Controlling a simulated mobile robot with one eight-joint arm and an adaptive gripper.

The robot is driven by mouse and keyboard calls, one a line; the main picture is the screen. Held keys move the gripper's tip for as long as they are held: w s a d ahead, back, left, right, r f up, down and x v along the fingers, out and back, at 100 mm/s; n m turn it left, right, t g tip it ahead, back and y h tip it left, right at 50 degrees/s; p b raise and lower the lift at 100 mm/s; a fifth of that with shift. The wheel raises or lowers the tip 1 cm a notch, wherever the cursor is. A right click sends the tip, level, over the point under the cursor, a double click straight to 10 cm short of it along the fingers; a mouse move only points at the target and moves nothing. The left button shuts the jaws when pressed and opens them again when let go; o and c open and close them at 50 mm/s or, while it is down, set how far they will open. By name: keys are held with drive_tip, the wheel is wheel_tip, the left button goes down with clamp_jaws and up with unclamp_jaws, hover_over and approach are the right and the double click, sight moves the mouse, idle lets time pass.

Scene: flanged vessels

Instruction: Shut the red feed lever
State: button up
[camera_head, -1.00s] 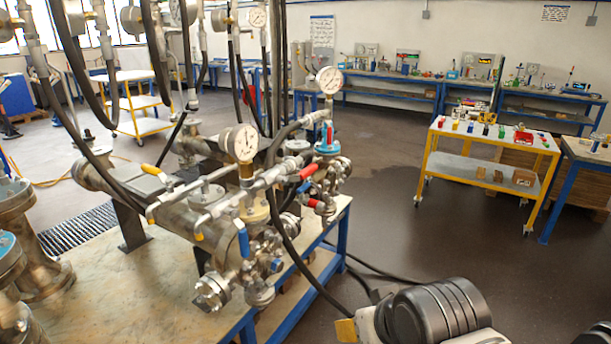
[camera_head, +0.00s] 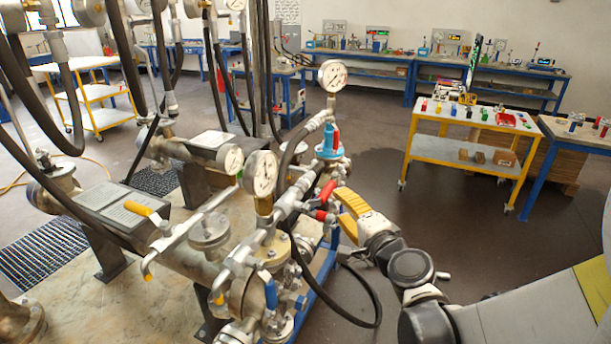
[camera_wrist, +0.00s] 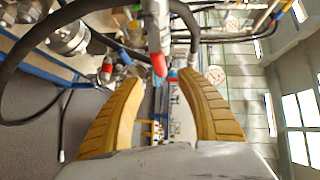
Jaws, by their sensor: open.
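Two red-gripped levers are on the valve cluster at the right end of the vessel. The upper red lever (camera_head: 327,190) points up and to the right, and the lower red lever (camera_head: 320,214) sits just beneath it. I cannot tell by a label which one is the feed lever. My gripper (camera_head: 339,207) has yellow fingers, stands open, and is close to the right of both levers. In the wrist view, a red lever tip (camera_wrist: 158,65) shows between the open fingertips (camera_wrist: 159,78). Contact is not visible. Another red handle (camera_wrist: 107,68) lies outside the left finger.
Pressure gauges (camera_head: 260,174) and a blue-handled valve (camera_head: 270,293) crowd the vessel left of my gripper. A black hose (camera_head: 371,290) loops beneath my arm. A yellow cart (camera_head: 460,158) stands at the back right, with open floor between.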

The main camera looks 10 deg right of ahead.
sight(330, 194)
drive_tip(key=w, duration=0.3)
drive_tip(key=w+a+f+b, duration=0.1)
drive_tip(key=w, duration=0.2)
drive_tip(key=w+b, duration=0.1)
drive_tip(key=w, duration=0.2)
drive_tip(key=shift+w+a+f, duration=0.1)
drive_tip(key=shift+a+f, duration=0.15)
clamp_jaws()
